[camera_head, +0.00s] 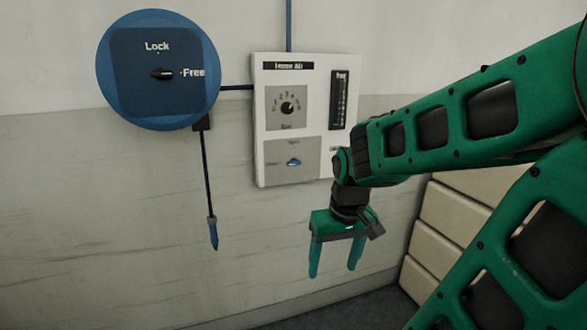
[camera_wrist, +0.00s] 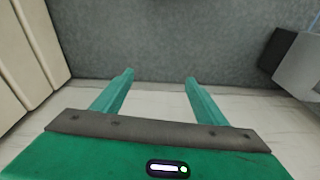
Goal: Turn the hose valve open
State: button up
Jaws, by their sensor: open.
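A white wall panel (camera_head: 262,130) has a label that seems to read "Hose Air". On its lower grey plate is a small blue valve knob (camera_head: 294,162), lying roughly sideways; the small words around it are too blurred to read. A round dial knob (camera_head: 287,107) sits on the plate above. My gripper (camera_head: 333,272) hangs below the panel's lower right, fingers pointing down, apart from the valve. It is open and empty; the wrist view shows both green fingers (camera_wrist: 159,77) spread with nothing between them. The valve is not seen in the wrist view.
Left of the panel, a blue reel (camera_head: 112,75) marked "Lock" and "Free" has a black knob (camera_head: 162,73), its pointer toward "Free". A hose with a blue tip (camera_head: 213,233) hangs below it. Cream drawers (camera_head: 450,217) stand at right. The wall below the panel is clear.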

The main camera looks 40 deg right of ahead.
jog(key=w+d+n+t, duration=0.2)
jog(key=w+t, duration=0.1)
jog(key=w, duration=0.6)
jog(key=w+d+n+t, duration=0.1)
jog(key=w+d+t, duration=0.1)
jog(key=w, duration=0.8)
jog(key=m+t+h, duration=0.2)
jog(key=t+h, duration=0.3)
jog(key=t, duration=0.5)
send_near(295, 164)
jog(key=x, duration=0.9)
jog(key=shift+c, duration=0.4)
jog(key=c, duration=1)
